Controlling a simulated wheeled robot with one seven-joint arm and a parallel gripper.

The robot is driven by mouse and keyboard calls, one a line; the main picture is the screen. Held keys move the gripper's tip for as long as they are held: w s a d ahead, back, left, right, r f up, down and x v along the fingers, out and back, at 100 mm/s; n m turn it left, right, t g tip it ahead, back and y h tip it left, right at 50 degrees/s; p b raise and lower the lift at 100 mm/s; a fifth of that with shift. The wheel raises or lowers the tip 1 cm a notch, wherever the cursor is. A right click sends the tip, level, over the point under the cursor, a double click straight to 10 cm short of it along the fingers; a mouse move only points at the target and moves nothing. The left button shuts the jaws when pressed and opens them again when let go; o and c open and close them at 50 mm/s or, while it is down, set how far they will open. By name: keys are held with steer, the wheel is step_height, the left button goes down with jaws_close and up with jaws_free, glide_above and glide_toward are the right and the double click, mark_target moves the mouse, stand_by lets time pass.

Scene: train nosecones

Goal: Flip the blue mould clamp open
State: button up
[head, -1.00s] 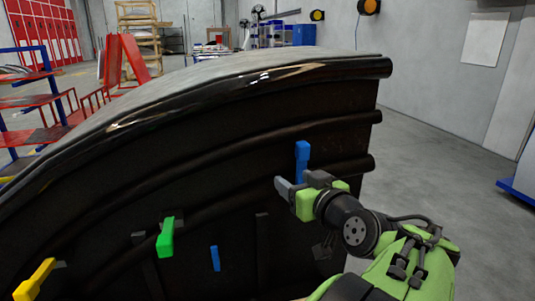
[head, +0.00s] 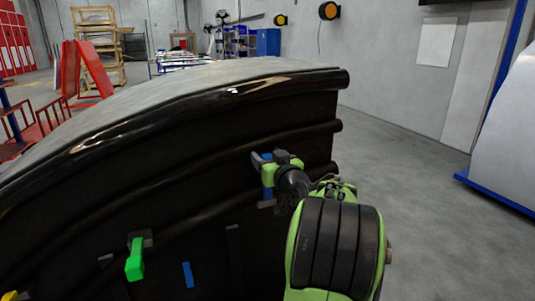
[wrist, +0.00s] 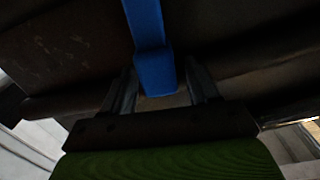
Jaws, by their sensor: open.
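A blue mould clamp (head: 267,192) is on the dark ribbed inner face of the mould (head: 200,165), near its right end. My gripper (head: 268,161) is open at this clamp and hides part of it in the head view. In the wrist view the blue clamp (wrist: 146,30) hangs down from the top edge. Its thicker lower end lies between the two open fingers of my gripper (wrist: 162,80), with gaps seen on both sides. I cannot tell how deep between the fingers it sits.
A green clamp (head: 135,260), another small blue piece (head: 188,275) and a yellow clamp (head: 9,296) are lower left on the mould. Ribs and the glossy rim run close above my gripper. Open floor (head: 425,210) lies to the right.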

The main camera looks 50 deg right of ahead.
steer(key=shift+w, duration=0.1)
jaws_close()
stand_by(0.3)
